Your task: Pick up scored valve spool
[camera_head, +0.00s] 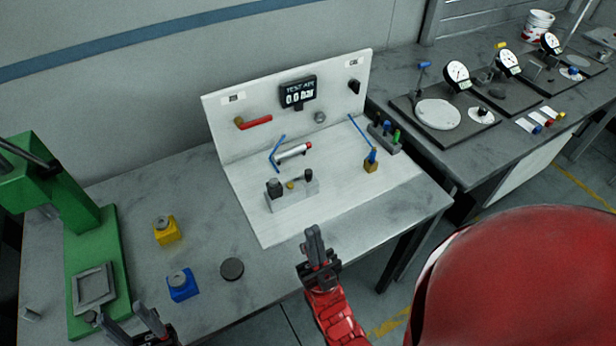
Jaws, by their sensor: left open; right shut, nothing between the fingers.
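I cannot make out scoring on any part, so I cannot tell which one is the scored valve spool. My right gripper (314,234) is shut and empty, pointing up in front of the panel's front edge, apart from the valve block. My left gripper (128,322) is open at the bottom left, near the green press, and partly cut off.
A green press (88,262) stands at the left. A yellow block (166,230), a blue block (182,285) and a dark disc (232,269) sit on the grey bench. A rack with coloured pegs (384,138) is at the panel's right. Dial gauges stand on the right bench.

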